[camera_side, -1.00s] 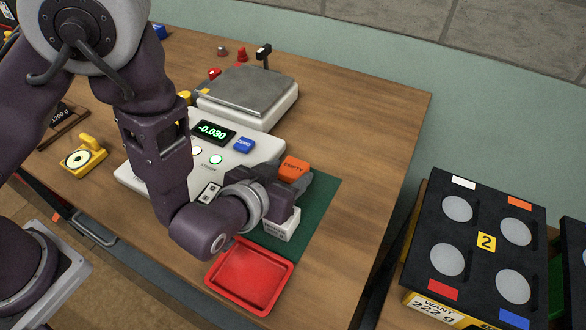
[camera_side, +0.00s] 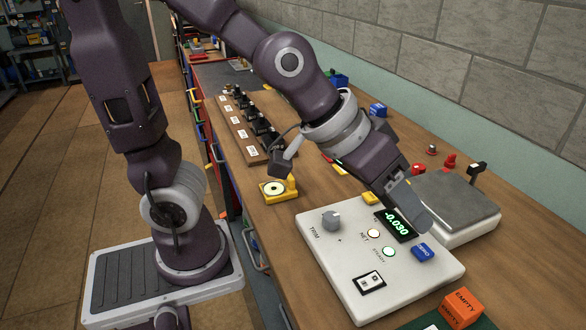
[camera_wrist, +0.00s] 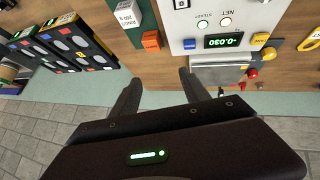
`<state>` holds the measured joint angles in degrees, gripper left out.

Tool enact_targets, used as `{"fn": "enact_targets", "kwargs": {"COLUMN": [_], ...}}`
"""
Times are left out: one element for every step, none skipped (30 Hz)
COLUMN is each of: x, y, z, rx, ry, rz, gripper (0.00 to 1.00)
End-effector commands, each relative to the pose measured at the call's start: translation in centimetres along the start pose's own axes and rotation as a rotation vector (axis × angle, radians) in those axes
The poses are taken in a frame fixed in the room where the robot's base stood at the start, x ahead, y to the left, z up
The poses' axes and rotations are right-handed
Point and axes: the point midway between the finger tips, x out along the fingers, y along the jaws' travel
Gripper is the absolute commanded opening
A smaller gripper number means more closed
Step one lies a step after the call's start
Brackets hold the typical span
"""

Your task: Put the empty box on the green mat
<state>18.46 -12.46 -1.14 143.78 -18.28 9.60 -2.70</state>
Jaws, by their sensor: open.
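The empty box (camera_side: 462,308) is a small orange block marked EMPTY. The box also shows in the wrist view (camera_wrist: 151,41), beside a white labelled block (camera_wrist: 128,14). My gripper (camera_side: 412,207) is above the scales' console, near the display and well apart from the box. In the wrist view its two fingers (camera_wrist: 160,90) are spread with nothing between them.
The white scales console (camera_side: 375,262) reads -0.030, with a TRIM knob and buttons. A grey weighing plate (camera_side: 445,203) stands behind it. A yellow round-dial item (camera_side: 278,190) and a row of black knobs (camera_side: 250,125) lie further left. A black panel (camera_wrist: 65,42) with grey discs shows in the wrist view.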

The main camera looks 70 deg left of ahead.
Motion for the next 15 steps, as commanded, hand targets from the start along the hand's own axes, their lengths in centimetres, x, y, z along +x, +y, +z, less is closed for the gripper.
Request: {"fn": "enact_targets", "kwargs": {"x": [-3.4,-5.0,-6.8,-8.0,-9.0,-10.1,-10.7,-11.2,-11.6,-11.8,-11.9,-11.9,-11.9,-11.9,-11.9], "y": [-2.1,-3.3,-4.8,-5.8,-6.7,-7.7,-8.3,-8.7,-9.1,-9.2,-9.3,-9.4,-9.4,-9.3,-9.3], "z": [0.7,1.8,3.2,4.2,5.2,6.4,7.1,7.7,8.2,8.5,8.6,8.7,8.7,8.7,8.7], "rx": [0.02,0.036,0.053,0.06,0.064,0.067,0.068,0.067,0.067,0.067,0.067,0.067,0.067,0.068,0.068], "ry": [-0.005,-0.025,-0.049,-0.066,-0.082,-0.1,-0.112,-0.122,-0.132,-0.138,-0.141,-0.144,-0.144,-0.145,-0.145], "rz": [-0.035,-0.064,-0.107,-0.139,-0.17,-0.206,-0.228,-0.245,-0.261,-0.268,-0.271,-0.273,-0.273,-0.272,-0.271], "gripper": [0.54,0.54,0.54,0.54,0.54,0.54,0.54,0.54,0.54,0.54,0.54,0.54,0.54,0.54,0.54]}}
